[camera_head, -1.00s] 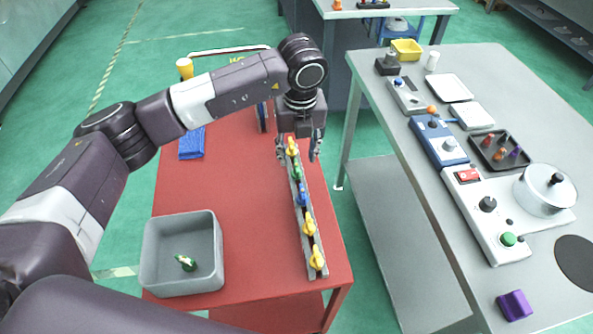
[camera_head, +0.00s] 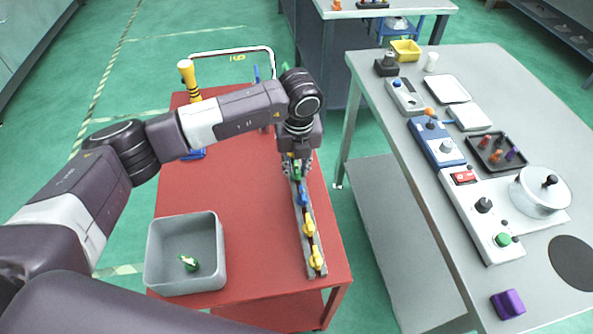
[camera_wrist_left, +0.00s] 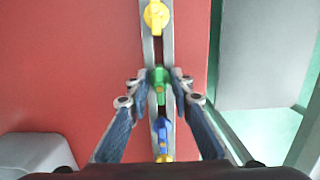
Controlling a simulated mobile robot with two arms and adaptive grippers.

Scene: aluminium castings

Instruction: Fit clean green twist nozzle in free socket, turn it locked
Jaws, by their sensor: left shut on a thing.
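A grey rail (camera_head: 320,273) runs along the right side of the red table, with nozzles in a row. A green twist nozzle (camera_wrist_left: 159,78) sits in the rail between a yellow nozzle (camera_wrist_left: 155,16) and a blue one (camera_wrist_left: 162,130). My left gripper (camera_head: 299,168) is down at the rail, shut on this green nozzle; its fingertips also show on both sides in the left wrist view (camera_wrist_left: 160,88). The fingers partly hide it in the head view. Another green nozzle (camera_head: 189,263) with pale patches lies in the grey bin (camera_head: 158,255). My right gripper is out of view.
Two yellow nozzles (camera_head: 310,227) stand at the rail's near end. A grey bench (camera_head: 400,150) with control boxes, trays and a pot stands right, across a gap. The table's middle is clear.

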